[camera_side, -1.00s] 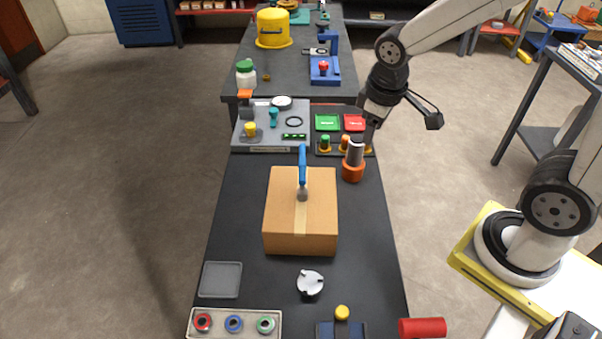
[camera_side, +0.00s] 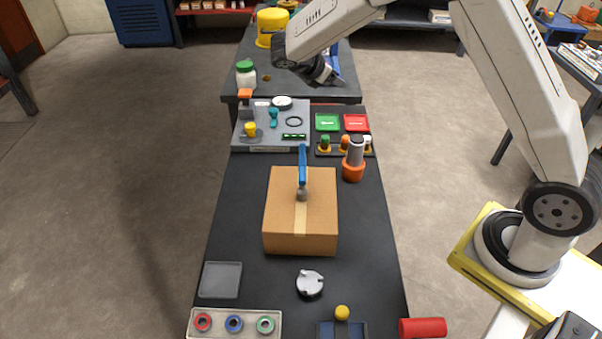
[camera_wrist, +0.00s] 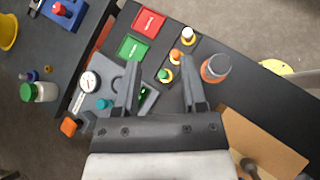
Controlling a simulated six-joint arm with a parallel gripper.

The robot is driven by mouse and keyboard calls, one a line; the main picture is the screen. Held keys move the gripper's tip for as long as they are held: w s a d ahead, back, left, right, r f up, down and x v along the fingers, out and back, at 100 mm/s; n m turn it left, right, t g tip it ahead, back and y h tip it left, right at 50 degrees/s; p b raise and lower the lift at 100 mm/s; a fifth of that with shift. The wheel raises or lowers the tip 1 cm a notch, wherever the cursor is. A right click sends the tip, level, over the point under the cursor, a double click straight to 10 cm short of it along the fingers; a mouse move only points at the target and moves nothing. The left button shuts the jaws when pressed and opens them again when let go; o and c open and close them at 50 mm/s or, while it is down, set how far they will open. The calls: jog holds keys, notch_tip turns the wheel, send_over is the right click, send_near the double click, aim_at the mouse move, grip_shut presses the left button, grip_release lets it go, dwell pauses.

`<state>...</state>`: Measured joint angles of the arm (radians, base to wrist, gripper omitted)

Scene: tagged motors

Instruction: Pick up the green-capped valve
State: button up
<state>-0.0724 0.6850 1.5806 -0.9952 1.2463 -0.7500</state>
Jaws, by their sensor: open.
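The green-capped valve (camera_side: 325,143) stands upright on a small dark rack on the bench. It is the leftmost in a row with an orange-capped valve (camera_side: 345,142) and a white-capped valve (camera_side: 367,143). In the wrist view the green-capped valve (camera_wrist: 165,75) shows between my open fingers, nearer the right one. My gripper (camera_wrist: 160,67) is empty, with both fingers spread. In the side view my gripper is partly hidden by my own arm and looks raised above the far bench, clear of the rack.
A tall orange-based cylinder (camera_side: 354,166) stands close in front of the rack. Green (camera_side: 327,122) and red (camera_side: 356,122) trays lie behind it. A grey fixture plate (camera_side: 262,141) with several parts is to the left. A cardboard box (camera_side: 285,232) is nearer the camera.

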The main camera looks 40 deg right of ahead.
aim_at(324, 138)
jog(key=w+d+n+h, duration=0.1)
jog(key=w+n+h, duration=0.2)
jog(key=w, duration=0.2)
jog(key=f, duration=2.2)
jog(key=shift+s, duration=0.2)
jog(key=shift+d, duration=0.15)
jog(key=shift+x, duration=2.4)
grip_shut()
